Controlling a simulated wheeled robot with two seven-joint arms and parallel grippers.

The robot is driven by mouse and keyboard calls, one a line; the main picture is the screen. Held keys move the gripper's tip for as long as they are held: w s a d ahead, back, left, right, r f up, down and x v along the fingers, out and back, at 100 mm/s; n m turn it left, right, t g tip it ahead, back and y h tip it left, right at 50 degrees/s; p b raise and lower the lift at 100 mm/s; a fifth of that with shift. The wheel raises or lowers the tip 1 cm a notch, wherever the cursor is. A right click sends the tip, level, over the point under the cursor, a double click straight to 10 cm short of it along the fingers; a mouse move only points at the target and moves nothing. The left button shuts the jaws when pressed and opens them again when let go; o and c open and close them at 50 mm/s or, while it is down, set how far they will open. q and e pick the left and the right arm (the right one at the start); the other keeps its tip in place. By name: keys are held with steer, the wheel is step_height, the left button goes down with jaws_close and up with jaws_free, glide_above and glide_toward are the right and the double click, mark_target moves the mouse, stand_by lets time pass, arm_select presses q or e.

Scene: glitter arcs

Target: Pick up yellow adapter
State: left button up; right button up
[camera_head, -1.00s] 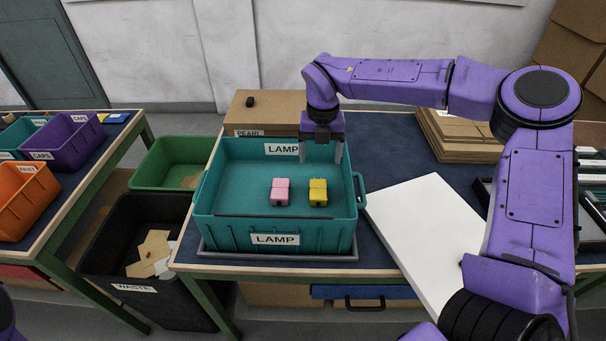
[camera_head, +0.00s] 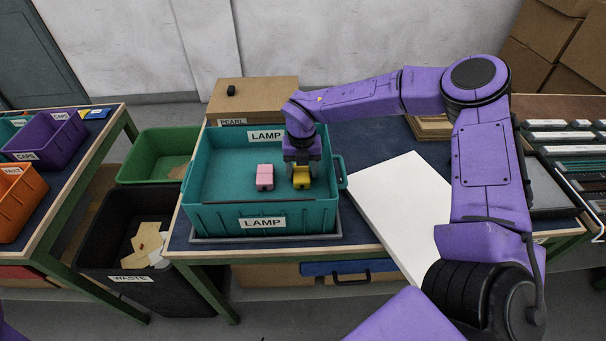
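The yellow adapter (camera_head: 302,183) sits inside the teal bin labelled LAMP (camera_head: 262,224), right of a pink adapter (camera_head: 265,176). My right gripper (camera_head: 302,175) points down into the bin directly over the yellow adapter, with its fingers at the adapter's sides. The gripper hides the adapter's upper part, and I cannot tell whether the fingers touch it. My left gripper is out of view.
The bin's walls surround both adapters, and the pink one is close on the left. A cardboard box labelled PEARL (camera_head: 262,95) stands behind the bin. A white panel (camera_head: 405,210) lies to the right. A black waste bin (camera_head: 125,245) stands left of the table.

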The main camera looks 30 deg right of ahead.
steer(key=shift+w+a, duration=0.1)
steer(key=c, duration=0.7)
steer(key=shift+f, duration=0.1)
